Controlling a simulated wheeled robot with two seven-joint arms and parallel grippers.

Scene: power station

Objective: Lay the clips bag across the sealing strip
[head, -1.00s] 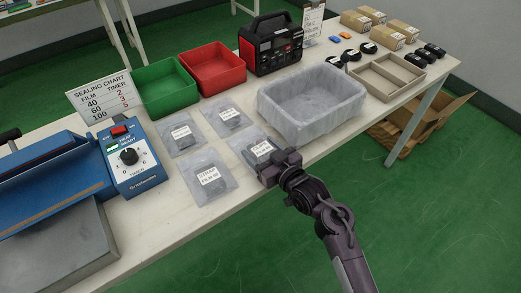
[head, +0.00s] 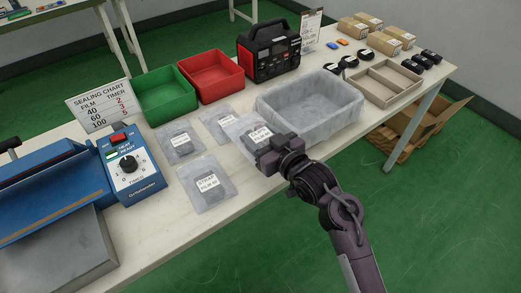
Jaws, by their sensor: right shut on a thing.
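My right gripper (head: 268,158) is shut on the edge of a clear bag with a white label (head: 255,134), held over the table's front part; its label is too small to read surely, so I cannot tell if it is the clips bag. Three similar labelled bags lie flat to its left: one at the back (head: 222,124), one at the left (head: 180,143) and one at the front (head: 206,184). The blue heat sealer (head: 130,175) stands at the left, with a brownish sealing strip (head: 55,208) along its bed. My left gripper is not in view.
A grey lined bin (head: 312,120) stands right of the held bag. Green (head: 165,110) and red (head: 212,92) trays and a black-red power unit (head: 268,58) stand behind. A sealing chart (head: 103,104) stands behind the sealer. A divided tray (head: 388,95) is at the right.

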